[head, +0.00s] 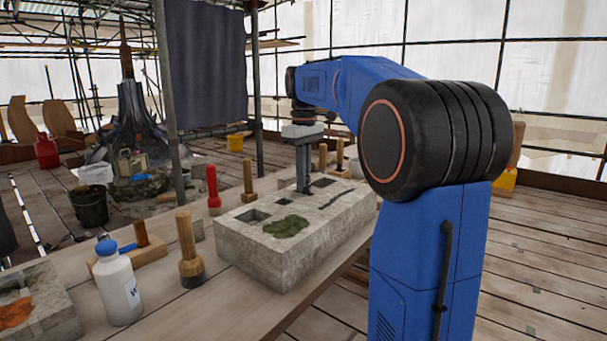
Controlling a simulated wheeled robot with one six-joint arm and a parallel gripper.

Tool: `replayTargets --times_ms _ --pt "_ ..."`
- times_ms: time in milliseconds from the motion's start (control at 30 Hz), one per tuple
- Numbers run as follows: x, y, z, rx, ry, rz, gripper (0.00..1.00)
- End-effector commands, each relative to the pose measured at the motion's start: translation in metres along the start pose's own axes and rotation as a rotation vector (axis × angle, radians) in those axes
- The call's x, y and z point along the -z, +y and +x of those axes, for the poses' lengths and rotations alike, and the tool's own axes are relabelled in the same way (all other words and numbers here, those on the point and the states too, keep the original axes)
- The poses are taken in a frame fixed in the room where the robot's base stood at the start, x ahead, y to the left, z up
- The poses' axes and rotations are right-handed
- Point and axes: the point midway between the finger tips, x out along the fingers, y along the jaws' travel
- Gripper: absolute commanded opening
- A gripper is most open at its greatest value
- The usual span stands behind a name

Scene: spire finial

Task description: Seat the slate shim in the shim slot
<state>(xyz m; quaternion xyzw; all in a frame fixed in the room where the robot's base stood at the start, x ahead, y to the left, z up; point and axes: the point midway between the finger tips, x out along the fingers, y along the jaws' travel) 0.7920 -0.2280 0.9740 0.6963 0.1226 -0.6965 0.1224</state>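A pale stone block (285,255) lies on the wooden bench. Its top has a square recess (252,215) at the left, a smaller dark square (283,201) and a dark irregular line (333,199) to the right. I cannot tell which opening is the shim slot. My gripper (304,188) points straight down, with its fingertips at or just above the block's top, between the small dark square and the dark line. The fingers are seen nearly edge-on, so their gap is not clear. I cannot make out the slate shim; it may be hidden at the fingertips.
Green moss (286,226) lies on the block. A white bottle (118,285), a wooden mallet (190,255), a red-handled tool (213,190) and another mallet (249,182) stand left of it. A stone piece (40,305) sits at the front left. My blue arm covers the right side.

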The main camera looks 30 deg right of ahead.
Motion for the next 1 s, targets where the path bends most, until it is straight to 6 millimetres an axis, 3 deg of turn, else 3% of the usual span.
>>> replayTargets --times_ms 633,733,1000 --pt "0.0 0.0 0.013 0.0 0.0 0.0 0.0" --pt "0.0 0.0 0.013 0.0 0.0 0.0 0.26" --pt "0.0 0.0 0.013 0.0 0.0 0.0 0.27"
